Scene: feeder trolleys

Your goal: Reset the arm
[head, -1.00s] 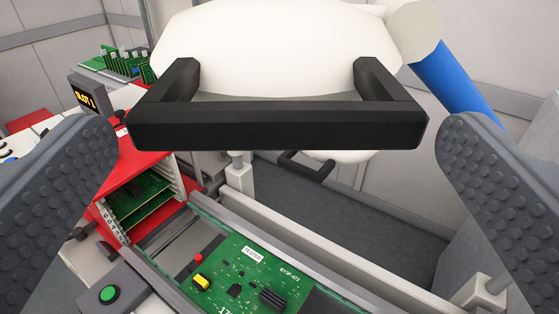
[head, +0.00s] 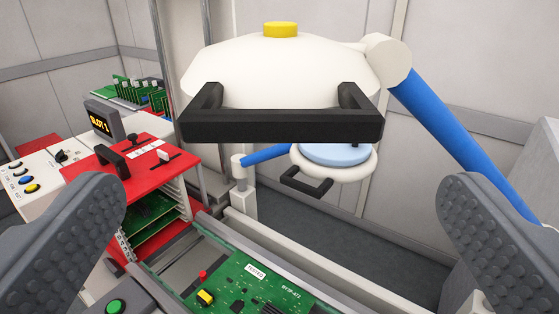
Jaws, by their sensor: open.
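My gripper (head: 285,222) is open and empty. Its two grey studded fingers stand wide apart at the left and right of the head view. Between and beyond them hangs a white rounded lamp-like head with a black handle (head: 282,126) and a yellow knob (head: 280,30) on top. A gap shows between the fingers and the handle.
A red rack (head: 125,165) with boards on its shelves stands at left, beside a display reading "SLOT 1" (head: 100,120). A blue arm (head: 455,135) carries the white head at right. A second, smaller white head (head: 335,165) hangs behind. Grey floor shows beyond the track.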

